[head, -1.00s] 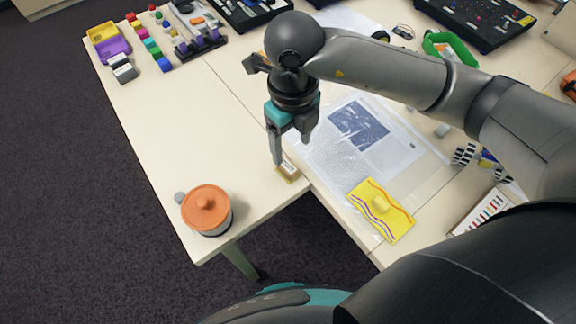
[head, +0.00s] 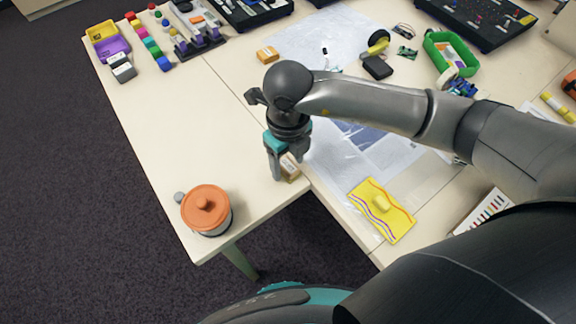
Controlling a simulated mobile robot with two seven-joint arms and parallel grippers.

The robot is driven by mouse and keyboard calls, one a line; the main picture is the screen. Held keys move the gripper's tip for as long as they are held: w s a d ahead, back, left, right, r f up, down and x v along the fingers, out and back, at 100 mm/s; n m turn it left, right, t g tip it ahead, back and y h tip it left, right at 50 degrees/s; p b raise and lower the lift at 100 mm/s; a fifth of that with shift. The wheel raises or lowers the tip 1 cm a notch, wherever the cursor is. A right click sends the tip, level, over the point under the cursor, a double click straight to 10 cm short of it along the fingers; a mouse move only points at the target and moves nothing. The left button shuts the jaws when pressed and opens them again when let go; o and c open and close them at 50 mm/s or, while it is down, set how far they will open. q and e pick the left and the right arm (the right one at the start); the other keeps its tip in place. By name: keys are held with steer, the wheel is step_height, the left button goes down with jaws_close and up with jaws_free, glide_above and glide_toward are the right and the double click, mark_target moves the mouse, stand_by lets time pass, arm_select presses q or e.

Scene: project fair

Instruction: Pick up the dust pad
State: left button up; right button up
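A small tan block with a pale label (head: 290,169), which looks like the dust pad, lies at the table corner. My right gripper (head: 286,168) points down over it, with its fingers apart. One finger is at the block's left side and the other is behind or beside its upper right. The fingers partly hide the block, and I cannot tell whether they touch it. My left gripper is not in view.
An orange-lidded pot (head: 206,209) stands near the front left table edge. The table left of the gripper is clear. Dark floor lies below the corner.

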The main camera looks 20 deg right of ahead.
mark_target(288, 165)
jaws_close()
stand_by(0.5)
step_height(288, 165, up, 20)
steer(key=p, duration=0.2)
stand_by(0.3)
steer(key=shift+c, duration=2.1)
jaws_free()
jaws_close()
